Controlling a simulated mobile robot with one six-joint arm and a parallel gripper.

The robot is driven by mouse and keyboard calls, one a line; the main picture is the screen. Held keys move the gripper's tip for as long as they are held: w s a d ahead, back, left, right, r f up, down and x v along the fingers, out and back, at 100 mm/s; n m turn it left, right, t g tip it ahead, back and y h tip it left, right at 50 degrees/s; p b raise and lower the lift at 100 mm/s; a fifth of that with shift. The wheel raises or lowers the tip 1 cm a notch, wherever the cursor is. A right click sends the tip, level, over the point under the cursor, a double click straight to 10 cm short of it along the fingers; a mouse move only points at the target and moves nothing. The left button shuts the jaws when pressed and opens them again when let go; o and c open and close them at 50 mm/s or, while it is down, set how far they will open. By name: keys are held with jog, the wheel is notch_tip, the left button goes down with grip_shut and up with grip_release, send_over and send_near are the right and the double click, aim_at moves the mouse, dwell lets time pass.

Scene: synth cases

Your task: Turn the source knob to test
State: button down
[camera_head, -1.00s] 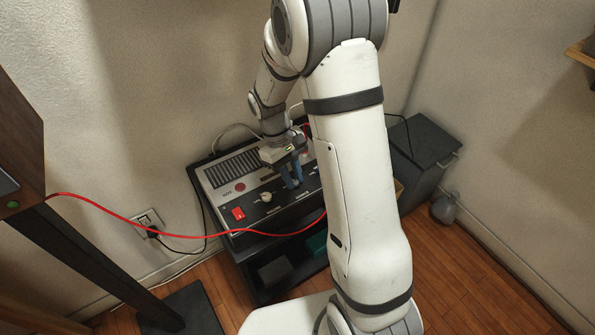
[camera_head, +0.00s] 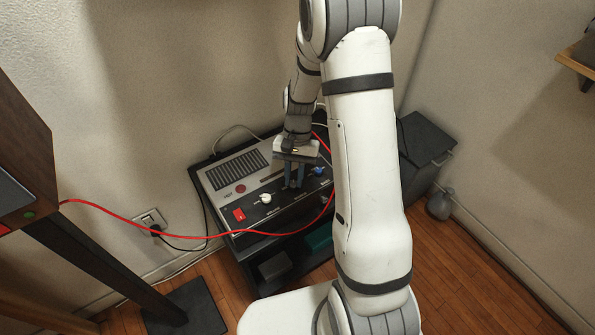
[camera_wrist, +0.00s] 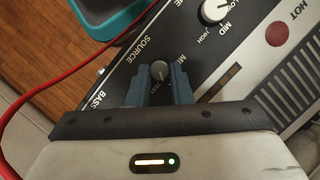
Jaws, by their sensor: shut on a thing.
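The source knob (camera_wrist: 158,71) is a small grey round knob on the dark control strip of a console (camera_head: 220,205). In the wrist view it sits between the two blue fingers of my gripper (camera_wrist: 160,84), with the printed word SOURCE beside it. My gripper is shut on this knob. MIC print is partly covered by one finger, and small lettering between the fingers is too small to read surely. The knob's pointer direction is not clear. In the head view my gripper (camera_head: 294,184) reaches down onto the panel, and its fingers hide the knob.
A white knob (camera_head: 265,198) and a red switch (camera_head: 239,214) lie left of my gripper, a blue knob (camera_head: 318,171) right. A red cable (camera_head: 150,221) hangs across the console's front. A dark box (camera_head: 425,140) stands to the right.

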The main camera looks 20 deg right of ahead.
aim_at(305, 181)
jog(key=m, duration=0.2)
jog(key=m+t+y, duration=0.1)
jog(key=m, duration=0.2)
jog(key=shift+d+m+y+p, duration=0.1)
jog(key=shift+m+y+p, duration=0.2)
jog(key=shift+p, duration=0.1)
jog(key=m+t, duration=0.1)
jog(key=m, duration=0.1)
jog(key=m+t, duration=0.1)
jog(key=m, duration=0.1)
jog(key=shift+s+r+m+y, duration=0.1)
jog(key=shift+s+m+y, duration=0.05)
jog(key=shift+m+y, duration=0.25)
jog(key=c, duration=1.5)
grip_release()
jog(key=shift+c, duration=0.2)
jog(key=shift+o, duration=1.2)
jog(key=p+v, duration=0.1)
jog(key=v, duration=0.6)
jog(key=shift+d+r+p, duration=0.2)
jog(key=shift+r+p, duration=0.05)
jog(key=shift+p, duration=0.1)
